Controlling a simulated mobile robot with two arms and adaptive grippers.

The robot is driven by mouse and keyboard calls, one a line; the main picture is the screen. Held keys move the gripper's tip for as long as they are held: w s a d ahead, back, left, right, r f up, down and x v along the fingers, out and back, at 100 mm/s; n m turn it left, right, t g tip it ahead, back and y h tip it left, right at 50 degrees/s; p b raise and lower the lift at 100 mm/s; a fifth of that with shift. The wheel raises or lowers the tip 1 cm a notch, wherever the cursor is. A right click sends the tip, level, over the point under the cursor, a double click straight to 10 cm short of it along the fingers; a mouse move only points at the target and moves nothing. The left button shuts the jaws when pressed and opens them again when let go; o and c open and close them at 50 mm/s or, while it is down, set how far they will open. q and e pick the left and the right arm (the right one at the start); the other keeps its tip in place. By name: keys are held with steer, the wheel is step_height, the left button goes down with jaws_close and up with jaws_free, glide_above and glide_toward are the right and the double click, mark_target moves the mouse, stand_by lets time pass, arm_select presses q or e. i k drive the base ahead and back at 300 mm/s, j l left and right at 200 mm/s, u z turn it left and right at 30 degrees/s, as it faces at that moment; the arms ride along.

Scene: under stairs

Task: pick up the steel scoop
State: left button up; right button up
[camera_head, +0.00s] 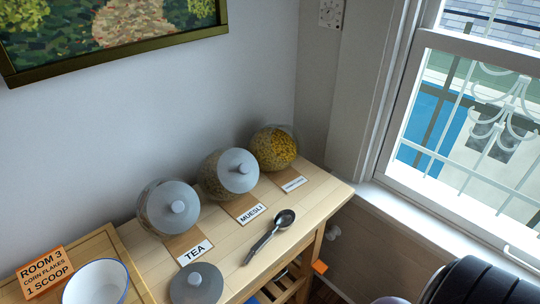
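The steel scoop (261,241) lies on the light wooden table, near its right-hand edge. Its round dark bowl points to the upper right, and its handle runs down to the left. It lies in front of the MUESLI label (251,214), apart from the jars. Neither my left nor my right gripper shows in the view. Nothing is touching the scoop.
Two lidded glass jars (168,208) (229,174) and an open jar of yellow flakes (274,148) stand along the wall. A loose grey lid (197,284) lies front left of the scoop. A tray (107,240) with a white bowl (96,283) and an orange card (45,273) is at left.

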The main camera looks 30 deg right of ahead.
mark_target(285, 219)
steer(key=z, duration=1.1)
